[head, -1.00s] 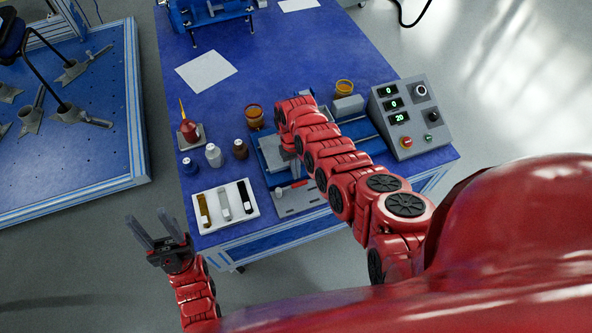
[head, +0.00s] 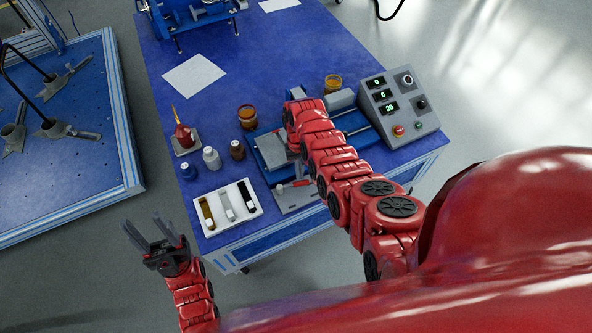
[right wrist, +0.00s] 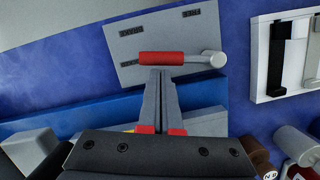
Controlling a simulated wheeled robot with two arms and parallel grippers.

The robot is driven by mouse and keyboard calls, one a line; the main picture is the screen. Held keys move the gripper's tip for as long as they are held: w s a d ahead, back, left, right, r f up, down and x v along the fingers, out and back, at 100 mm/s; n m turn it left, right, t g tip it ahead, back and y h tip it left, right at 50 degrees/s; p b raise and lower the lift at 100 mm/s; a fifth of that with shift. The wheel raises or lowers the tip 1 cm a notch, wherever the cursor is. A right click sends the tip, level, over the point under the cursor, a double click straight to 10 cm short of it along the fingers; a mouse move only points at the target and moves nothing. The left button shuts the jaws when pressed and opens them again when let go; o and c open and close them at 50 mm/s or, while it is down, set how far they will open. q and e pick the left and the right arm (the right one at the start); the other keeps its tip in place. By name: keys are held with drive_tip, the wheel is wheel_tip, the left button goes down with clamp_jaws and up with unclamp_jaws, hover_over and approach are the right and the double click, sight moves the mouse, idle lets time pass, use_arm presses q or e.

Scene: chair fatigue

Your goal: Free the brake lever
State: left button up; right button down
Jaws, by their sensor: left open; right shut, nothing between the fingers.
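The brake lever has a red handle (right wrist: 161,58) and a grey pivot end (right wrist: 214,59). My left gripper (head: 142,226) is open and empty over the floor.
A white tray (head: 238,228) with dark, grey and amber pieces lies left of the plate. Small bottles (head: 211,157) and a red oil can (head: 183,134) stand behind it. A control box (head: 404,120) with green digits stands right.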

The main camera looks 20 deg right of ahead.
drive_tip(key=shift+s+r+m+p, duration=0.15)
drive_tip(key=shift+s+m+p, duration=0.2)
drive_tip(key=shift+s+m, duration=0.2)
drive_tip(key=shift+s+d+m+y+p, duration=0.1)
drive_tip(key=shift+s+m+y+p, duration=0.4)
drive_tip(key=shift+s+m+p, duration=0.65)
drive_tip(key=m, duration=0.1)
drive_tip(key=s+m+p, duration=0.1)
drive_tip(key=shift+a+m+t, duration=0.25)
drive_tip(key=shift+m+t, duration=0.05)
drive_tip(key=shift+m, duration=0.1)
drive_tip(key=shift+s+a+m+y+p, duration=0.2)
drive_tip(key=shift+s+m+y+p, duration=0.1)
drive_tip(key=shift+s+m+p, duration=0.25)
drive_tip(key=shift+s+a, duration=0.1)
drive_tip(key=shift+a, duration=0.05)
drive_tip(key=shift+s+a+p, duration=0.1)
drive_tip(key=shift+s+p, duration=0.1)
drive_tip(key=shift+p, duration=0.15)
